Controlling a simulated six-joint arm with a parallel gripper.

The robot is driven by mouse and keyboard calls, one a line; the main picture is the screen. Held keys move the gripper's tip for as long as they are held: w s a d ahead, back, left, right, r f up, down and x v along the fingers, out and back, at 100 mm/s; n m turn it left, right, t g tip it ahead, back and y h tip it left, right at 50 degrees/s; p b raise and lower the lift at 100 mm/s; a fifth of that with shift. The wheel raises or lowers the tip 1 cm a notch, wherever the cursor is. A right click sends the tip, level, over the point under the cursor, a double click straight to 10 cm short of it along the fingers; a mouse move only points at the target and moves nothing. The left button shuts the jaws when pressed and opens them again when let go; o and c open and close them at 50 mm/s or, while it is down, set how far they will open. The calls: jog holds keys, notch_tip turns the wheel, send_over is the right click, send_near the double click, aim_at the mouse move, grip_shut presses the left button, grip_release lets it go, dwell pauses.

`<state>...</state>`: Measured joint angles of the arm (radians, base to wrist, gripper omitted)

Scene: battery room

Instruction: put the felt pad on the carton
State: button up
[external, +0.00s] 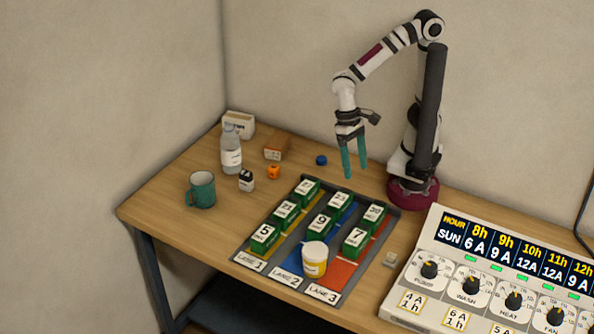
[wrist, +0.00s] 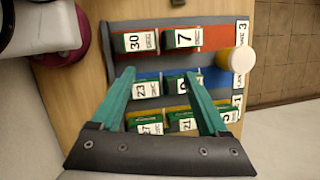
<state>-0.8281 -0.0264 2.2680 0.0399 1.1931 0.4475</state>
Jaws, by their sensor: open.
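My gripper (external: 355,170) is open and empty, its two teal fingers pointing down above the table behind the lane board. In the wrist view my gripper (wrist: 159,76) spans the middle of the board, with nothing between its fingers. I cannot clearly make out a felt pad; a small round blue piece (external: 321,160) lies left of my gripper, and a small grey-beige piece (external: 390,260) lies right of the board. A white carton-like box (external: 239,124) stands at the back left corner, and a smaller white and orange box (external: 272,154) is in front of it; which is the carton is unclear.
The lane board (external: 245,258) holds several green numbered blocks and a yellow-white tub (external: 314,260). A large dial panel (external: 432,270) fills the right. Table is clear front-left.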

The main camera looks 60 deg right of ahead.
jog(key=n+g+h, duration=0.1)
jog(key=n+h, duration=0.1)
send_near(391, 255)
jog(key=x, duration=1)
jog(key=shift+s+d+f, duration=0.1)
jog(key=shift+f, duration=0.2)
grip_shut()
